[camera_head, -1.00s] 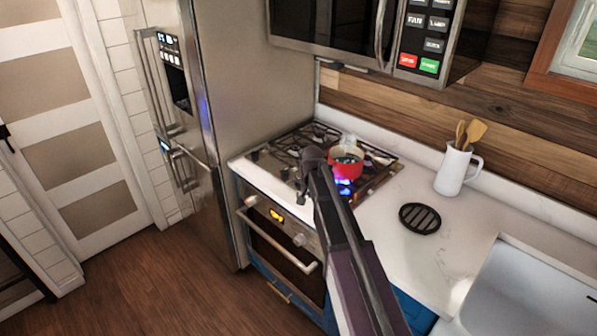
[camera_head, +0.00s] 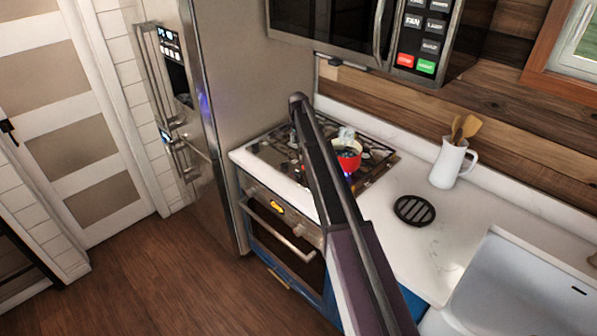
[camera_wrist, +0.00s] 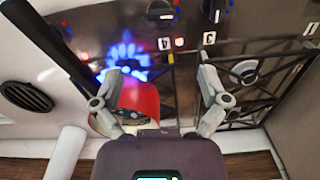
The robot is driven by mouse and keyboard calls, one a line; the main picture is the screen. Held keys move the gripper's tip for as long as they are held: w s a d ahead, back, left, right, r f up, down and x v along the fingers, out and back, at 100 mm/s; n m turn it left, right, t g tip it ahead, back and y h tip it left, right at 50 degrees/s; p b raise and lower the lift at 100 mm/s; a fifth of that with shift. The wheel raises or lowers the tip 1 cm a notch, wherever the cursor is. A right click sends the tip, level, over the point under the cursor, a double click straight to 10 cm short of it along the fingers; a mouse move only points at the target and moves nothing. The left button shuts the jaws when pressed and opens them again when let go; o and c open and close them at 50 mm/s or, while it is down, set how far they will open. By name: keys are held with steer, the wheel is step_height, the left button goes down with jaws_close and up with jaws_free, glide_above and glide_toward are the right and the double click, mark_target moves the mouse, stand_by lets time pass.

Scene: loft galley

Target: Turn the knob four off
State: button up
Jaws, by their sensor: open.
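My gripper (camera_wrist: 160,78) is open in the wrist view, its two fingers spread over the stove top with nothing held between them. A digit 4 mark (camera_wrist: 164,43) shows on the dark stove surface just beyond the fingertips, with small red and white marks beside it. Which shape there is knob four I cannot tell. A blue flame (camera_wrist: 122,60) burns near the left finger, beside a red pot (camera_wrist: 142,96). In the head view my arm crosses the stove (camera_head: 262,152) and hides my gripper and part of the burners; the red pot (camera_head: 348,160) sits right of it.
A round black trivet (camera_head: 414,210) lies on the white counter, and a white jug (camera_head: 450,165) with wooden utensils stands behind it. The microwave (camera_head: 345,28) hangs above the stove. The fridge (camera_head: 245,90) closes off the stove's left side.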

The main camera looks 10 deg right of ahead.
mark_target(298, 172)
steer(key=shift+f, duration=0.15)
step_height(298, 172, down, 13)
steer(key=b, duration=1.3)
steer(key=shift+f+b, duration=0.2)
steer(key=shift+b, duration=0.2)
stand_by(0.3)
steer(key=c, duration=1.2)
